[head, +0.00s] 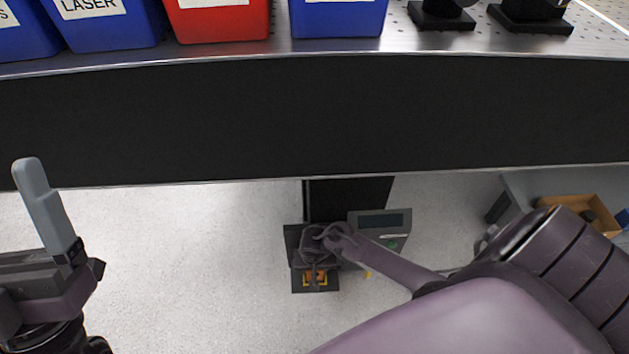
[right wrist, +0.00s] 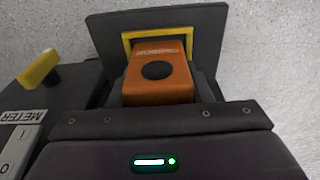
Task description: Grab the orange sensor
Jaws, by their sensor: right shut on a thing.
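The orange sensor (right wrist: 158,77) is a small orange block with a dark round spot on its face. It sits at a yellow-framed opening in a dark holder (right wrist: 205,28) in the right wrist view. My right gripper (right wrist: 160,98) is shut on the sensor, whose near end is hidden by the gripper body. In the head view the sensor (head: 315,273) is a small orange patch low in the middle, partly covered by my right gripper (head: 316,268). My left gripper (head: 45,205) is at the left, away from it, with one grey finger showing.
A grey meter box (head: 380,222) with a dark display stands right beside the holder. Above is a bench edge (head: 250,115) with blue and red bins (head: 218,20) and black mounts (head: 440,16). A cardboard box (head: 575,210) is at the right. The floor (head: 200,250) at left is clear.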

